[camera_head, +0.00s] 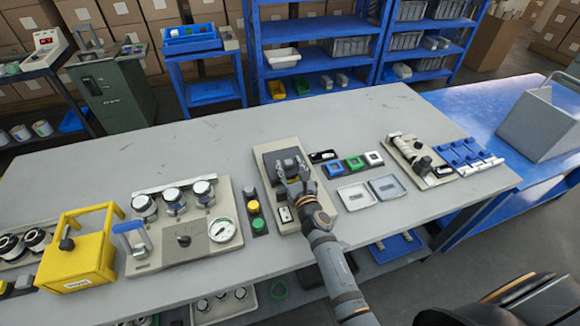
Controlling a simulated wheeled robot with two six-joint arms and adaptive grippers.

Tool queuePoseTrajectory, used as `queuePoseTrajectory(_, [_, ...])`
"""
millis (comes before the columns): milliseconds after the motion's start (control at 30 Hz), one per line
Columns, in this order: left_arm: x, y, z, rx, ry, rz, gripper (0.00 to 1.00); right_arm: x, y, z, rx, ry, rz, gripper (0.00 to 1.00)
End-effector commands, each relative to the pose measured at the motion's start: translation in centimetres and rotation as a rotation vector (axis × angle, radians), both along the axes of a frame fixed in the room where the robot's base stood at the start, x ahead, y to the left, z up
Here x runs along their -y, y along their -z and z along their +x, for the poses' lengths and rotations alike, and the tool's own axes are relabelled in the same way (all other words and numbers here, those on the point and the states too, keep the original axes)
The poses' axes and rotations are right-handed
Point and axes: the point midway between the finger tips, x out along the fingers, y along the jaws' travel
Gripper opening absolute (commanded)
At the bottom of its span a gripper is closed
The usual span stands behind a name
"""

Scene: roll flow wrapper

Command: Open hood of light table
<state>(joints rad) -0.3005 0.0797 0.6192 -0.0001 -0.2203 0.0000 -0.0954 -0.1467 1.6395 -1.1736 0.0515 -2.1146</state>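My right gripper (293,182) reaches in from the bottom and is over a beige-framed panel (265,150) in the middle of the bench. Its fingers are close to a dark grey block on that panel; whether they touch or grip it is too small to tell. No part is plainly recognisable as the light table's hood. A yellow box with a handle frame and a black knob (75,262) stands at the left, and a grey slanted box with a handle (540,125) stands on the blue bench at the right. My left gripper is not in view.
The grey bench (130,170) has a clear back strip. A gauge panel (150,258) and a button strip (257,208) lie left of my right arm. Small trays (356,197) and a roller unit (412,150) lie right. Blue shelves (310,28) stand behind.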

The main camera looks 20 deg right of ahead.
Motion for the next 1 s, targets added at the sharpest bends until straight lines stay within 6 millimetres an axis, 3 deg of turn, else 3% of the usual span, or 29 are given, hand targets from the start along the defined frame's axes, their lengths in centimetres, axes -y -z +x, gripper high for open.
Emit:
queuePoseTrajectory(233, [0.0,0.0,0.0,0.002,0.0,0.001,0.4,0.0,0.1,-0.8,-0.001,0.0,0.0,0.47])
queuePoseTrajectory(600, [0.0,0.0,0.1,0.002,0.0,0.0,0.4,0.2,0.1,-7.0,-0.001,0.0,0.002,0.47])
queuePoseTrajectory(1000, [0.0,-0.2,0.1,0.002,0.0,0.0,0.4,0.6,-0.2,-7.4,-0.005,0.013,0.021,0.47])
